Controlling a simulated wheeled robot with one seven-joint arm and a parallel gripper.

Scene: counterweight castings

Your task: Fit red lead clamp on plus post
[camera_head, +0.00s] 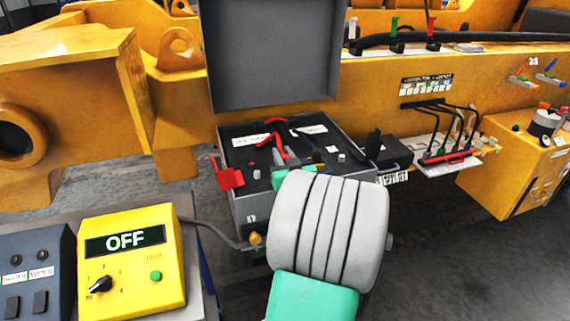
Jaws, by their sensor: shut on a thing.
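An open grey box (246,206) holds a black battery (313,163) with white labels on top. A red plus mark (252,163) is near the left post (256,174), which is bare grey metal. Another grey post (341,157) stands at the right. The red lead clamp (280,147) is over the middle of the battery top, apart from the left post. My gripper (290,171) is low over the battery's front and shut on the red clamp. Its fingers are mostly hidden by my wrist. A red block-like part (229,176) sits at the box's left edge.
The raised grey lid (272,55) stands behind the battery. A black part (374,143) is at the box's right edge. A yellow panel (132,262) reading OFF stands at front left. Black cables (440,112) hang at right. Grey floor is clear at lower right.

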